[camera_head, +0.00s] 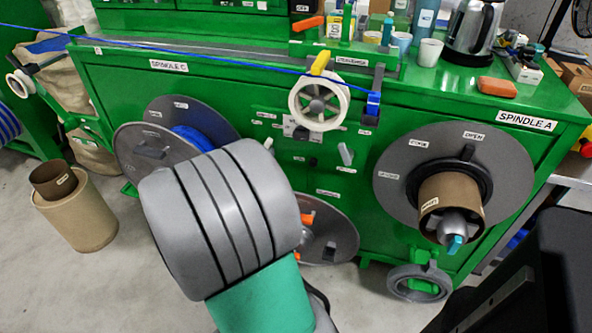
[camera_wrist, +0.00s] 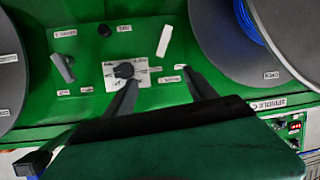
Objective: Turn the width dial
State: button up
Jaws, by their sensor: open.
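A small dark round dial (camera_wrist: 124,70) sits on a white marked plate on the green panel in the wrist view. Its lettering is too small to read, so I cannot confirm that it is the width dial. In the head view, a pale plate (camera_head: 289,128) shows partly behind the white handwheel. My gripper (camera_wrist: 160,79) is open and empty, its two dark fingers apart. The left finger overlaps the plate's lower edge just below the dial; the right finger is off to its right. I cannot tell whether either touches. My arm hides the gripper in the head view.
A white lever (camera_wrist: 164,40) and a grey lever (camera_wrist: 62,67) stand out on either side of the dial. The white handwheel (camera_head: 319,104) has a yellow handle. A blue cable (camera_head: 215,49) crosses above the panel. Large grey reel discs (camera_head: 400,160) flank the panel.

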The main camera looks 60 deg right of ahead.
aim_at(300, 136)
jog(key=s+d+f+g+h+b, duration=0.1)
jog(key=s+d+f+h+b, duration=0.3)
jog(key=s+d, duration=0.3)
jog(key=shift+m+h, duration=0.3)
jog(key=d, duration=0.5)
jog(key=w+d+p, duration=0.1)
jog(key=d, duration=0.2)
jog(key=shift+r, duration=0.35)
jog(key=shift+w, duration=0.1)
jog(key=shift+c, duration=0.5)
jog(key=c, duration=1.2)
jog(key=shift+d, duration=0.1)
jog(key=shift+c, duration=0.4)
